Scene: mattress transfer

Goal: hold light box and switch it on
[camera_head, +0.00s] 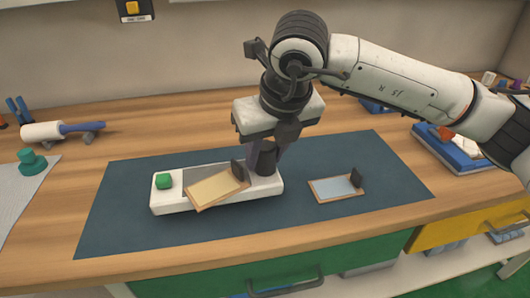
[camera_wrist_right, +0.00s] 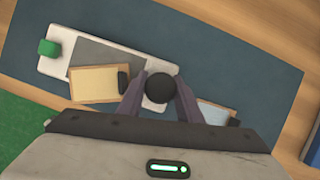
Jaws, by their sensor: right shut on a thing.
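The light box (camera_head: 220,198) is a long white slab on the dark blue mat. It has a grey panel (camera_wrist_right: 105,58), a green button (camera_head: 164,181) at its left end and a round black knob (camera_head: 266,160) at its right end. My right gripper (camera_head: 264,158) comes down from above and is shut on the black knob. In the right wrist view the knob (camera_wrist_right: 160,88) sits between the two fingers. The box's right end is partly hidden by the gripper. My left gripper is in neither view.
A wood-framed yellowish plate (camera_head: 215,187) with a black grip lies askew over the box's front edge. A similar pale blue plate (camera_head: 335,188) lies on the mat (camera_head: 120,230) to the right. A white roller (camera_head: 42,131) and green stamp (camera_head: 32,162) are at left, blue books (camera_head: 450,150) at right.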

